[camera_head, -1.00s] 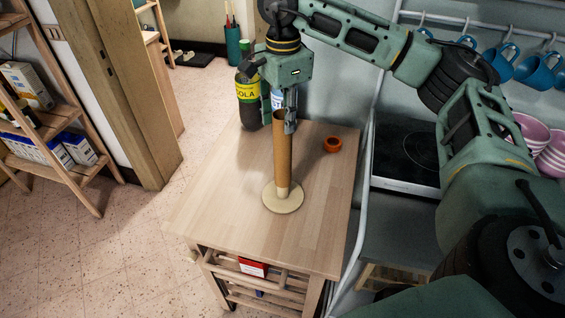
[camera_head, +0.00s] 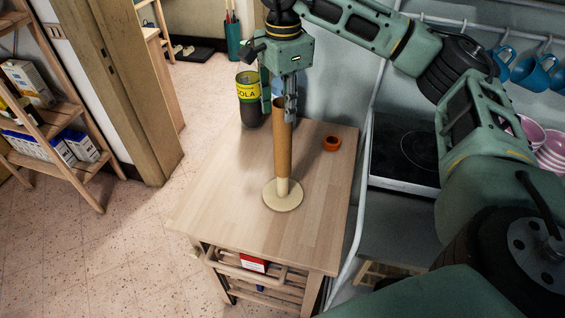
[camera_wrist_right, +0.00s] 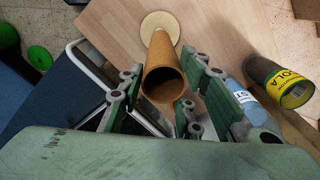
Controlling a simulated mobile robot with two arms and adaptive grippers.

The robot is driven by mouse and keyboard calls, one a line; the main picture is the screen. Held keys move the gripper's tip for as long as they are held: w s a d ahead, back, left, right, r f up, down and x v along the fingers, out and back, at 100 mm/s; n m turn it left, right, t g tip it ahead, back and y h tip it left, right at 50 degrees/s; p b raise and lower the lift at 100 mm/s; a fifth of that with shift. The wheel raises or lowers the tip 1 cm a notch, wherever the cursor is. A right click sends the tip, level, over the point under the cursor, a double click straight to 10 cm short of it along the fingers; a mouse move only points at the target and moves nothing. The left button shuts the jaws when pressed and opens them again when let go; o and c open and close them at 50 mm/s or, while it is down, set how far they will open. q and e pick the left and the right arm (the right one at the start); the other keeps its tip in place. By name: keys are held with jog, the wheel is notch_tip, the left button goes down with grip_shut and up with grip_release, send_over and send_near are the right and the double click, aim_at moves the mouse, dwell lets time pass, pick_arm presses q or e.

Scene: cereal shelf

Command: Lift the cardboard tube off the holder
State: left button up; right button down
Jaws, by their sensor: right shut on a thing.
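The brown cardboard tube (camera_head: 282,152) stands upright over the holder (camera_head: 291,203), a round pale base with a light peg. The peg's lower part shows below the tube's bottom edge, so the tube is raised a little; its upper part is hidden, apparently inside the tube. My right gripper (camera_head: 284,112) is shut on the tube's upper end from above. In the right wrist view the tube's open top (camera_wrist_right: 163,84) sits between the fingers, with the holder's disc (camera_wrist_right: 160,20) beyond. My left gripper is not in view.
An orange ring-shaped object (camera_head: 331,143) lies to the right. A stove (camera_head: 405,158) is further right. The table's front and left are clear.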

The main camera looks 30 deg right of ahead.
jog(key=shift+r, duration=0.5)
notch_tip(320, 180, up, 4)
jog(key=p, duration=0.3)
dwell(0.3)
